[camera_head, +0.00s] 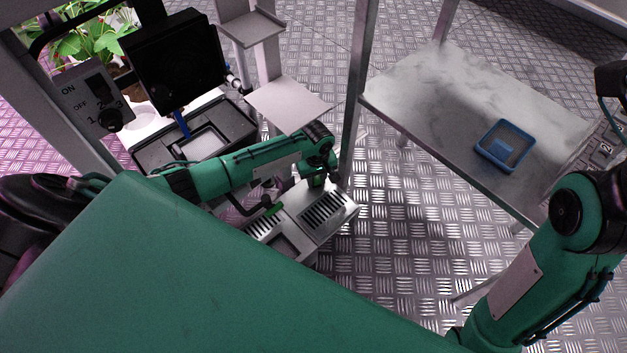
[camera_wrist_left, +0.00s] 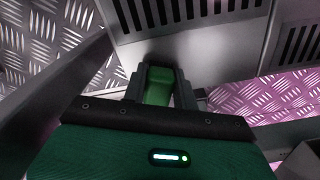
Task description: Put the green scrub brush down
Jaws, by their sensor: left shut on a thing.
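The green scrub brush (camera_wrist_left: 158,92) shows as a green block between the two dark fingers of my left gripper (camera_wrist_left: 160,88) in the left wrist view. The fingers are shut on it. In the head view my left gripper (camera_head: 314,184) points down beside the grey slotted rack (camera_head: 346,212), partly hidden by my wrist. In the left wrist view the brush is close to the rack's plain edge, below the slots. I cannot tell whether it touches the rack.
A metal table (camera_head: 440,100) at the right carries a blue tray (camera_head: 503,165). A dark machine with a monitor (camera_head: 175,62) and a switch panel (camera_head: 92,97) stands at the left. Metal posts rise behind my left wrist. Patterned metal floor lies open between rack and table.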

